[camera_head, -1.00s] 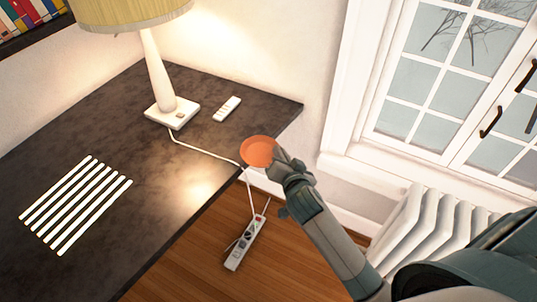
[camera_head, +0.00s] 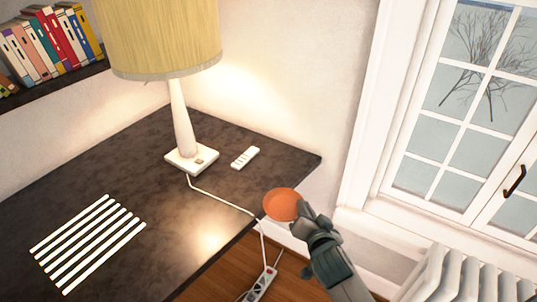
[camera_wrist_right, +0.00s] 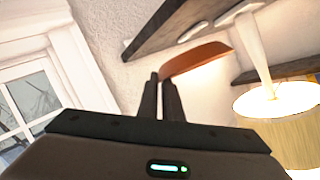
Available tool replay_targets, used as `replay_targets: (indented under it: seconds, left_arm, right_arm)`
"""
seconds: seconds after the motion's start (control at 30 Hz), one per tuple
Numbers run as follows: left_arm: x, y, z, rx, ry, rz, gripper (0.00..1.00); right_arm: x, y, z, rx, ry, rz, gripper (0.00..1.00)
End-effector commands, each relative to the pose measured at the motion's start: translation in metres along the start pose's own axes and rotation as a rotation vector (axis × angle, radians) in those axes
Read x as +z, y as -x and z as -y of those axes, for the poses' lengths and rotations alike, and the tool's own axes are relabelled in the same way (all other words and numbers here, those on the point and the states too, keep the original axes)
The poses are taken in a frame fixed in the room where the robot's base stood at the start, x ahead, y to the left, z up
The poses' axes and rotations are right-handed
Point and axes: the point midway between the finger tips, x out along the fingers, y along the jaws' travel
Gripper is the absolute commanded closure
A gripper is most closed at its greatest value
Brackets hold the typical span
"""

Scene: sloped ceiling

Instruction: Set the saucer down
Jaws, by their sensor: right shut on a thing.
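An orange saucer (camera_head: 281,204) is at the right edge of the dark desk in the head view, held by its rim in my right gripper (camera_head: 304,213). In the right wrist view my right gripper (camera_wrist_right: 168,98) is shut on the near end of the saucer (camera_wrist_right: 197,60), which shows almost edge-on. The dark desk (camera_head: 95,180) carries a striped white rack-like object (camera_head: 88,243) at the left. I cannot tell the saucer's height over the desk edge. My left gripper is in neither view.
A lamp (camera_head: 184,125) with a yellow shade stands at the back of the desk, its cord running over the right edge. A white remote (camera_head: 245,157) lies beside it. A power strip (camera_head: 262,284) is on the floor. A radiator (camera_head: 450,275) and window are at right.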

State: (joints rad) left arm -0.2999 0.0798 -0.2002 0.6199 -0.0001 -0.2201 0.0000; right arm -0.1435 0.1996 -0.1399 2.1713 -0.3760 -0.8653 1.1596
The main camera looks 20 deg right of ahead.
Motion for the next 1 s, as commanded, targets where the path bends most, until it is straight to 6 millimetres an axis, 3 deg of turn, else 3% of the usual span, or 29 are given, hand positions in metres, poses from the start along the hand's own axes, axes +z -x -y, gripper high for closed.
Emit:
replay_targets:
  seconds: [0.27,0.47,0.7,1.0]
  left_arm:
    - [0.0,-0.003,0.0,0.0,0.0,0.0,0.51]
    - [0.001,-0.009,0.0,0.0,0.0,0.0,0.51]
    - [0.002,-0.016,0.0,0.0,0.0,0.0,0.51]
    - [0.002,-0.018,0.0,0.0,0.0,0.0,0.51]
  right_arm:
    - [-0.007,0.004,0.016,-0.016,-0.003,0.003,1.0]
    - [-0.023,0.022,0.061,-0.058,0.002,0.028,1.0]
    - [-0.038,0.059,0.113,-0.129,0.039,0.081,1.0]
    - [-0.041,0.076,0.129,-0.155,0.064,0.108,1.0]
